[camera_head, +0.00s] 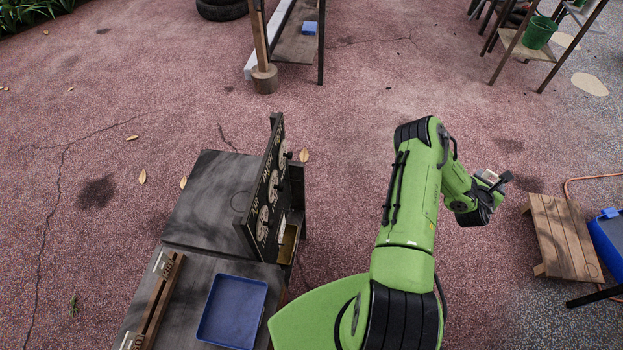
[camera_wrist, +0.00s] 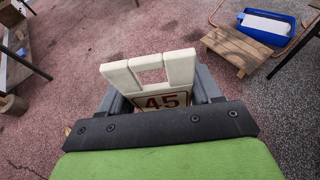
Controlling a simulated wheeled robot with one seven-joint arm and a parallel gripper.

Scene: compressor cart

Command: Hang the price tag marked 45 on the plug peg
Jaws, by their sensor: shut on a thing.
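The price tag marked 45 (camera_wrist: 163,101) is off-white with red digits and an opening near its top. My gripper (camera_wrist: 160,92) is shut on it, with grey fingers at its two sides. In the head view, my gripper (camera_head: 492,187) holds the tag (camera_head: 487,175) out to the right, well away from the cart. The dark upright board (camera_head: 266,190) on the cart carries small dark pegs and round painted pictures. Its lettering is too small to tell surely which peg is the plug peg.
The cart's dark top (camera_head: 205,205) holds a blue tray (camera_head: 232,310) and a wooden rack (camera_head: 155,300). A low wooden table (camera_head: 563,235) and a blue bin (camera_head: 608,235) stand at right. A wooden post (camera_head: 262,45) stands behind. Open paving lies between the board and my gripper.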

